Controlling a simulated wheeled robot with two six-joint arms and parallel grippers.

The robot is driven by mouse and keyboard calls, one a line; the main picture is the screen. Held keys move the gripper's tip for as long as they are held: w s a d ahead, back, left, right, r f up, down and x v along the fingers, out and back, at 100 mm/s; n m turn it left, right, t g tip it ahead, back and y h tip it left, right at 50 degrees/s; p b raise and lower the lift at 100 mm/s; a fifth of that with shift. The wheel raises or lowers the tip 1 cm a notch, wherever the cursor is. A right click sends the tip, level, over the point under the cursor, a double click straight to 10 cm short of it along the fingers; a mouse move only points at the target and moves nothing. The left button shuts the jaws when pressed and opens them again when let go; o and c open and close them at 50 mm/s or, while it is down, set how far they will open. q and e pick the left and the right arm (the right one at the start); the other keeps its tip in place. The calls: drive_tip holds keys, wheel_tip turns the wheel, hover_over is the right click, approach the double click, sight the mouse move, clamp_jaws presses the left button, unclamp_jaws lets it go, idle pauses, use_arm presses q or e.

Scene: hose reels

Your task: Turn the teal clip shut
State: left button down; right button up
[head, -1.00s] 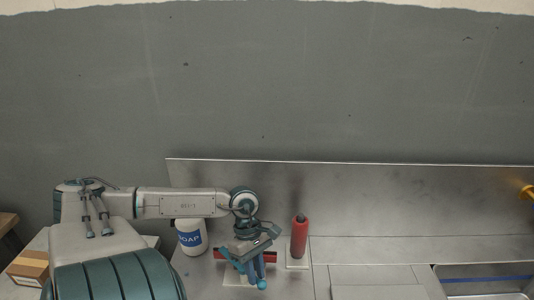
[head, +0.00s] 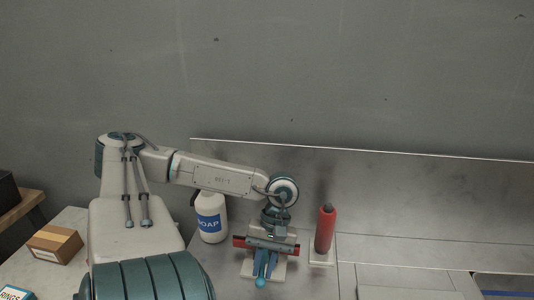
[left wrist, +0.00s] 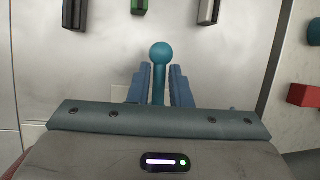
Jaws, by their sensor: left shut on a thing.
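The teal clip's lever has a round ball end (left wrist: 161,54) and a straight stem. In the left wrist view it stands between the two blue fingers of my left gripper (left wrist: 160,84), which is shut on the stem just below the ball. In the head view the teal ball (head: 261,283) shows just in front of my left gripper (head: 265,264). My gripper and wrist hide the rest of the clip. My right gripper is not in view.
A red cylinder (head: 325,228) stands on a pale base close to the right of the gripper. A white soap bottle (head: 211,220) stands close to the left. A low metal backboard (head: 410,185) runs behind. A cardboard box (head: 54,244) lies at far left.

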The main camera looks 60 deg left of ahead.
use_arm(q)
drive_tip(key=shift+s+f+m, duration=0.15)
drive_tip(key=shift+s+m, duration=0.15)
drive_tip(key=shift+m, duration=0.1)
drive_tip(key=c, duration=1.6)
unclamp_jaws()
drive_tip(key=shift+o, duration=0.8)
